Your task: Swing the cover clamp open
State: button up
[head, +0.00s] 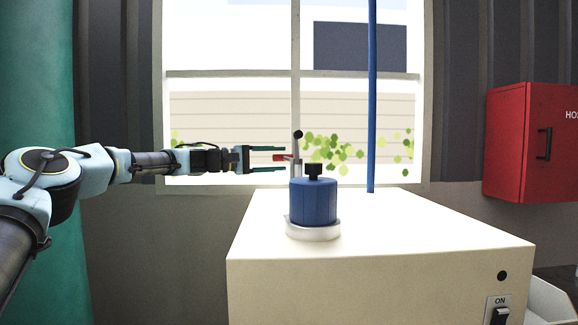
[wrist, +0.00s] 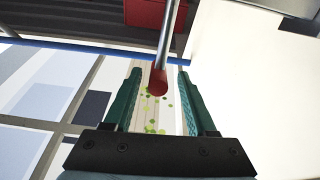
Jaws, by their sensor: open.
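The cover clamp (head: 296,168) is a thin metal upright with a black ball (head: 297,134) on top and a red-tipped lever (head: 281,157) pointing left. It stands just behind a blue cylinder (head: 315,203) with a black knob on its top. My gripper (head: 277,159) reaches in from the left, level, with its two green fingers apart. In the wrist view the red tip (wrist: 158,84) of the metal lever lies between my open fingers (wrist: 159,74), with gaps showing on both sides. The clamp's pivot is not clear.
The blue cylinder sits on a white ring (head: 313,230) on a cream cabinet (head: 380,280) with a switch on its front. A blue vertical pole (head: 372,100) rises behind. A red box (head: 525,140) hangs on the right wall. The cabinet top right of the cylinder is clear.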

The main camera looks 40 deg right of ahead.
jog(key=b+v, duration=0.1)
jog(key=v, duration=0.4)
jog(key=shift+w+a+b, duration=0.15)
jog(key=shift+a+b, duration=0.15)
jog(key=shift+a, duration=0.05)
